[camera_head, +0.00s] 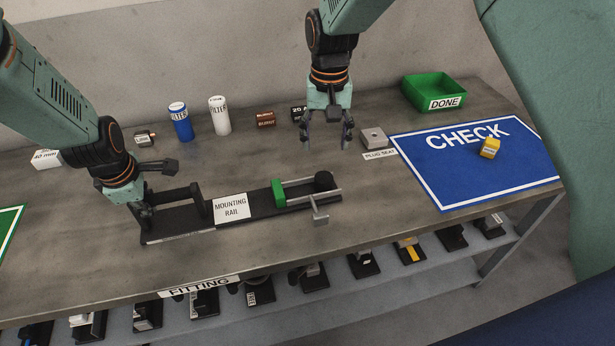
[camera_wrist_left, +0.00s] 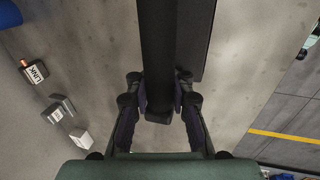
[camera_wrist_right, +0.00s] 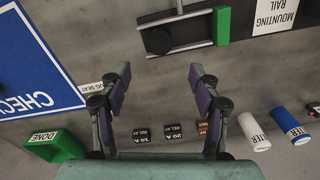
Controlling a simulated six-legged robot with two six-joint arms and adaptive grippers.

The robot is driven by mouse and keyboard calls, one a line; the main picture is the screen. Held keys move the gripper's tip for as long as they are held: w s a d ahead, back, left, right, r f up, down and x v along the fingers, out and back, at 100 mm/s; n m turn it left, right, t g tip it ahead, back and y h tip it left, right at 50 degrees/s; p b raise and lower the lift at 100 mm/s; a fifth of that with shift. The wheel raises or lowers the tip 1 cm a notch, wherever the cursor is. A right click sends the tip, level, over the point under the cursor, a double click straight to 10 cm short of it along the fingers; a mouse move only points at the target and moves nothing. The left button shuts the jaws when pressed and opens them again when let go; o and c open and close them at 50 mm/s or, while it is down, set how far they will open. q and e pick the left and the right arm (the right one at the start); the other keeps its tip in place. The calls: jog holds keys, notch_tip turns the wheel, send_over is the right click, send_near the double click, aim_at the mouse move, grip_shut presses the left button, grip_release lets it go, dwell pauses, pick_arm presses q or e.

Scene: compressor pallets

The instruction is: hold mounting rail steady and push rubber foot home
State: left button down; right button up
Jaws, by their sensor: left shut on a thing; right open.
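The mounting rail (camera_head: 262,204) is a long black base with a white label, lying on the bench. A dark round piece (camera_head: 324,181), which looks like the rubber foot, sits at its right end; it also shows in the right wrist view (camera_wrist_right: 157,41). A green block (camera_head: 278,193) and metal bars lie beside it. My left gripper (camera_head: 146,212) is shut on the black upright part at the rail's left end; the left wrist view shows a black bar (camera_wrist_left: 158,45) between its fingers. My right gripper (camera_head: 328,143) is open and empty, above the bench behind the rail's right end.
A metal plug seat (camera_head: 374,137) stands right of my right gripper. A blue CHECK mat (camera_head: 450,178) holds a yellow block (camera_head: 490,148). A green DONE bin (camera_head: 434,92), filter cans (camera_head: 180,122) and relays (camera_head: 265,119) line the back. Bench front is clear.

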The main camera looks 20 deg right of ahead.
aim_at(323, 177)
notch_tip(323, 177, down, 12)
jog(key=shift+r, duration=0.1)
dwell(0.4)
jog(key=shift+c, duration=0.3)
grip_shut()
dwell(0.4)
